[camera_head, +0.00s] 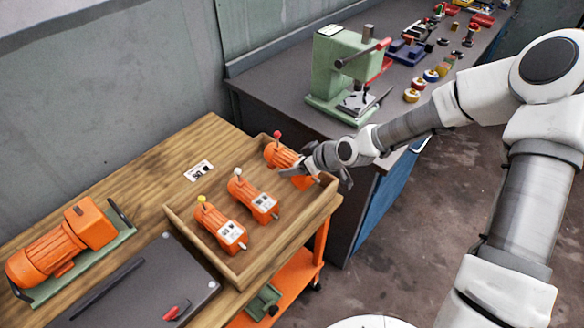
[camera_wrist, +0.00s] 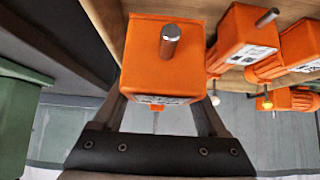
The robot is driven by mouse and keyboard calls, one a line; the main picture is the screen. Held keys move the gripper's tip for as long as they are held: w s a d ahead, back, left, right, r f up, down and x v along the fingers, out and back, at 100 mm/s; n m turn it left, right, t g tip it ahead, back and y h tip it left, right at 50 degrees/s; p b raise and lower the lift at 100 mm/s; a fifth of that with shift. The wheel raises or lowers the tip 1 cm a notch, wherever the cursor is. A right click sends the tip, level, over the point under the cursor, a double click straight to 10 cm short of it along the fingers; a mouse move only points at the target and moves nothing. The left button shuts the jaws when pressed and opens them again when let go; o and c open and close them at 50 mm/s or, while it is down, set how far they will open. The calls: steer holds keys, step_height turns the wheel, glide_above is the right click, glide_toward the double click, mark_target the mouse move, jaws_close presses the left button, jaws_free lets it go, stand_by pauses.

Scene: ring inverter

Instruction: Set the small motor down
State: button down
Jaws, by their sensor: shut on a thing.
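Three small orange motors are at the wooden tray (camera_head: 180,222). My gripper (camera_head: 318,172) is shut on the small motor with the red knob (camera_head: 279,154), at the tray's far right end. The wrist view shows this motor (camera_wrist: 150,65) between the fingers, its metal shaft facing the camera. I cannot tell whether it touches the tray floor. The motor with the white knob (camera_head: 252,197) and the motor with the yellow knob (camera_head: 220,226) lie in the tray beside it. My gripper hides part of the held motor.
A large orange motor (camera_head: 50,255) on a green base and a dark plate (camera_head: 150,285) are on the wooden table. A green press (camera_head: 338,70) stands on the grey bench behind. A label card (camera_head: 198,171) lies behind the tray.

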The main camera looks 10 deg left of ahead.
mark_target(315, 179)
steer(key=shift+w+f, duration=0.15)
steer(key=shift+f, duration=3.25)
steer(key=shift+a+f+b, duration=0.1)
steer(key=shift+f+b, duration=0.15)
steer(key=shift+b, duration=0.2)
jaws_free()
steer(key=shift+r+p, duration=0.25)
steer(key=shift+p, duration=0.1)
steer(key=p+v, duration=0.1)
steer(key=v, duration=1)
steer(key=shift+f, duration=0.1)
steer(key=shift+s+d+r, duration=0.3)
steer(key=shift+d+r, duration=0.1)
